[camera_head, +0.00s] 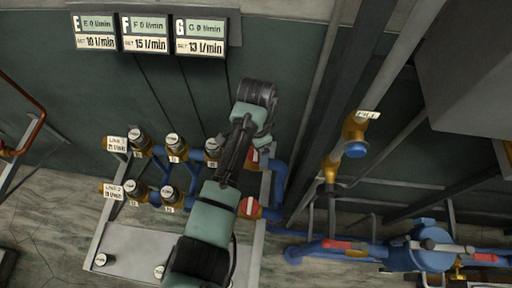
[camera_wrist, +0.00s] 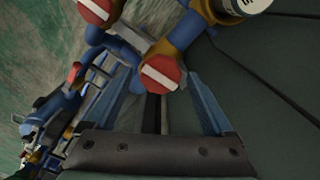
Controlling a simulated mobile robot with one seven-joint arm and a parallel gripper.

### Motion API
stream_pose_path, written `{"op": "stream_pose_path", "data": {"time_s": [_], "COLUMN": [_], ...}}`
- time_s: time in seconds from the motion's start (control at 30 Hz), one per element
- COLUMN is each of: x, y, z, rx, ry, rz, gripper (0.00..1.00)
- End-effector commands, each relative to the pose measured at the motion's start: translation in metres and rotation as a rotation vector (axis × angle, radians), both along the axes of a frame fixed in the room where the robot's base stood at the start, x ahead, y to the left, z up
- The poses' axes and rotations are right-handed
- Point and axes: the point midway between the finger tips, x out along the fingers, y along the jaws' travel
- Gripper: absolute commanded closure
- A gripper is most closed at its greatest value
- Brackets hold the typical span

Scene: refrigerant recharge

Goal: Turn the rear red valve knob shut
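Two red valve knobs with white bars show in both views. The rear red knob (camera_head: 253,156) sits nearer the wall and is partly hidden by my arm in the head view. It appears to be the closer knob (camera_wrist: 160,73) in the wrist view, its white bar slanting. The front red knob (camera_head: 249,207) sits on the lower blue pipe and is at the top left of the wrist view (camera_wrist: 95,9). My gripper (camera_wrist: 163,78) is open, its blue fingers on either side of the rear knob; I cannot tell whether they touch it. Its fingertips are hidden in the head view.
Three display panels (camera_head: 145,34) hang on the wall above. A blue-handled fill valve (camera_head: 355,150) and a blue pump (camera_head: 420,255) are to the right.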

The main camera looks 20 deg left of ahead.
Motion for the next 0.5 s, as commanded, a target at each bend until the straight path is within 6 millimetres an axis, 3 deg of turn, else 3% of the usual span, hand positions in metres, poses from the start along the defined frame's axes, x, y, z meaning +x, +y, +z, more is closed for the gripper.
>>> {"op": "stream_pose_path", "data": {"time_s": [0.27, 0.5], "x": [0.000, 0.000], "y": [0.000, 0.000], "z": [0.005, 0.033], "rx": [0.000, 0.000], "ry": [0.000, 0.001], "rz": [0.002, 0.002], "gripper": [0.12, 0.12]}}
